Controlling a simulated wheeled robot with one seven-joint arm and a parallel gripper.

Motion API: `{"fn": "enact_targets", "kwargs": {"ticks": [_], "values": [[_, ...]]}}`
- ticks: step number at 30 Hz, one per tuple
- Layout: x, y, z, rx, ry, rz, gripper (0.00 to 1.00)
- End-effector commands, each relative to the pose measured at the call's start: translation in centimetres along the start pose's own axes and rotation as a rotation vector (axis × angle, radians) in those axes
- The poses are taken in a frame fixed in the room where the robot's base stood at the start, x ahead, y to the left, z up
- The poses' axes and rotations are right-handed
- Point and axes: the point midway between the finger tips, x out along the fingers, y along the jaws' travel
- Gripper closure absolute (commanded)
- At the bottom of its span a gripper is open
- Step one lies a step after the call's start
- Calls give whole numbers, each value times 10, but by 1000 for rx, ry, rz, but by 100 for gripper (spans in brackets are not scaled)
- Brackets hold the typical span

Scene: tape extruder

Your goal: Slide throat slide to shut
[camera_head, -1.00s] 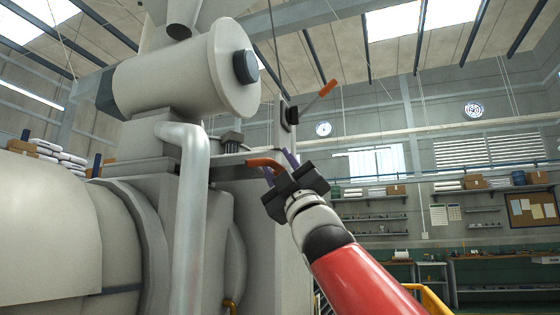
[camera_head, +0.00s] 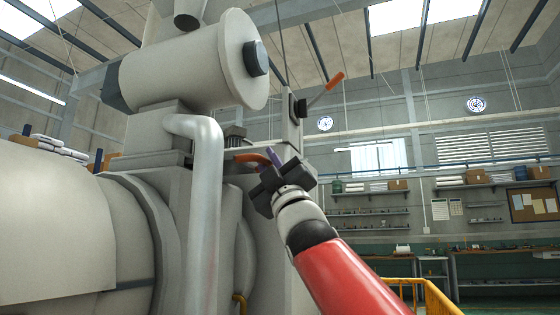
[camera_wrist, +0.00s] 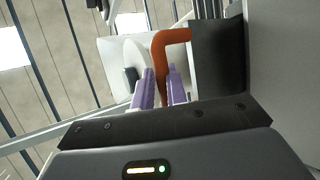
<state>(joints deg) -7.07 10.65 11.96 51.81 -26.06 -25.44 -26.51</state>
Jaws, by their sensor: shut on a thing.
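The throat slide shows by its bent orange handle (camera_head: 250,157), low on the machine's throat under the big grey drum. In the wrist view the orange handle (camera_wrist: 172,37) bends down between the purple fingers, beside a dark plate (camera_wrist: 217,58). My gripper (camera_head: 271,158) is shut on the handle, with a purple finger on each side of it in the wrist view (camera_wrist: 163,88). How far the slide plate reaches into the throat is hidden by the machine body and the pipe.
A light grey vertical pipe (camera_head: 206,215) stands left of the handle. The grey drum (camera_head: 190,62) overhangs it. An orange-tipped lever (camera_head: 325,92) rises at the upper right. A yellow rail (camera_head: 430,296) is at the lower right. Open room lies right of the machine.

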Motion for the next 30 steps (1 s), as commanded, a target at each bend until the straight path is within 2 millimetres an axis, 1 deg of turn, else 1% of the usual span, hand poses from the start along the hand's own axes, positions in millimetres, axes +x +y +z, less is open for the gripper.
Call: {"fn": "enact_targets", "kwargs": {"ticks": [1,3,6,9,17,18,22,30], "values": [[8,-10,-3,7,3,-2,100],[15,-22,-6,6,3,-2,100],[21,-33,-9,3,2,-1,100],[23,-38,-10,1,0,-2,100],[23,-38,-10,1,1,-2,100],[23,-38,-10,1,1,-3,82],[23,-38,-10,1,1,-2,65],[22,-38,-10,0,0,-1,64]]}}
